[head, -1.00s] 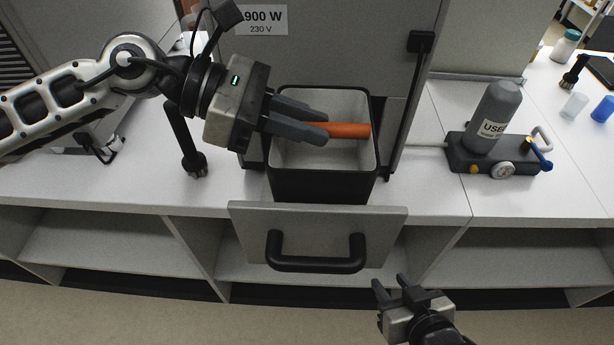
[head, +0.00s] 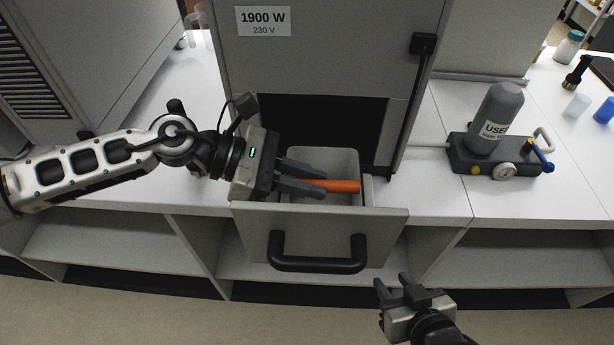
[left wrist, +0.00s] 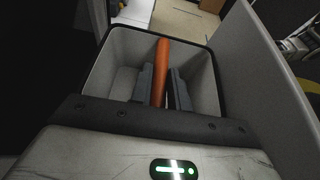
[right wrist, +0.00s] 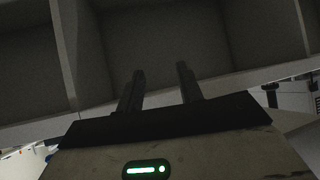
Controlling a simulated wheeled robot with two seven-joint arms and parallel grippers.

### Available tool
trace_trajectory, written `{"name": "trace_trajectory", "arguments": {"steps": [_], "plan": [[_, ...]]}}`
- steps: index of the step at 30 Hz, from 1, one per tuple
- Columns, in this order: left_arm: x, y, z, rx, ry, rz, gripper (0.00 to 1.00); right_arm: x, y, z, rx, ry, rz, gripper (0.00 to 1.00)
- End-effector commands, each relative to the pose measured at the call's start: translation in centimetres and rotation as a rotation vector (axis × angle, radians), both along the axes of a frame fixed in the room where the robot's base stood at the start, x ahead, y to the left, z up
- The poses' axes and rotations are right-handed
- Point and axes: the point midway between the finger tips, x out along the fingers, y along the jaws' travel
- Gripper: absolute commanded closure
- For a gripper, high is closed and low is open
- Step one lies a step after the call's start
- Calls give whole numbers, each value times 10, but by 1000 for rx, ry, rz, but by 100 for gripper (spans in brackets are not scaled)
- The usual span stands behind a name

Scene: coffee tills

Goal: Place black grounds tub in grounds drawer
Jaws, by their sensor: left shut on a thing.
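My left gripper (head: 322,187) is shut on the tub's orange bar. The left wrist view shows the tub's open inside (left wrist: 205,75) with the fingers either side of the bar. My right gripper (head: 393,283) is open and empty, low in front of the counter. Its spread fingers also show in the right wrist view (right wrist: 160,80).
The grey machine (head: 330,45) with a dark opening stands behind the drawer. A black drawer handle (head: 317,265) faces front. A grey bottle (head: 495,118) on a dark base with a gauge stands to the right. Shelves lie open below the counter.

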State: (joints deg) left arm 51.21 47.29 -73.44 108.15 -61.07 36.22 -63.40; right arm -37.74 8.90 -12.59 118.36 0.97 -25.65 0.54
Motion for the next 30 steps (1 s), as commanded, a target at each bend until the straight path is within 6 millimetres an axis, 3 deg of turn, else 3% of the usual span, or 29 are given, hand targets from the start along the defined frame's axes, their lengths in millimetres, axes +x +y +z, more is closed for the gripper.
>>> {"name": "trace_trajectory", "arguments": {"steps": [2,3,5,6,16,24,30], "plan": [[0,0,-3,-1,-1,0,100,0,0,-4,1,0,0,64],[0,0,-4,0,0,-1,80,0,0,-4,4,0,0,64],[0,0,-3,0,0,-1,63,0,0,-3,3,1,0,64],[0,0,-3,0,0,-1,61,0,0,-2,3,1,0,64],[0,0,4,1,0,0,61,-2,0,4,3,4,-1,64],[1,47,15,3,0,5,61,-5,3,-16,23,11,-8,64],[2,85,32,2,0,4,61,0,7,-13,55,-11,-17,64]]}}
